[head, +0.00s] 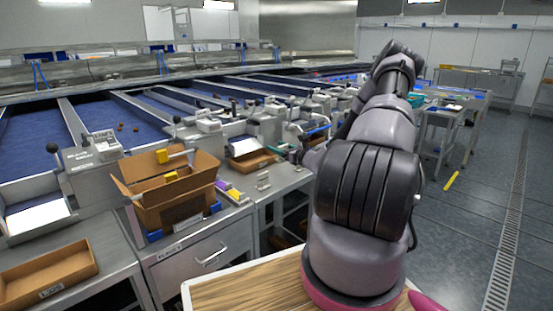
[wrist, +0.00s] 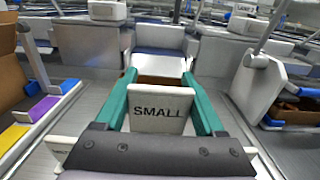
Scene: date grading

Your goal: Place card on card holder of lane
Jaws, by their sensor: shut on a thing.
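In the wrist view my gripper (wrist: 162,105) has its two teal fingers on either side of a white card (wrist: 161,122) that reads SMALL. The fingers are shut on the card, which faces the camera and looks roughly upright. Behind it is a grey lane machine (wrist: 160,40) with a brown tray (wrist: 160,80) at its foot. I cannot make out the card holder for certain. In the head view my arm covers the card, and the gripper cannot be made out clearly.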

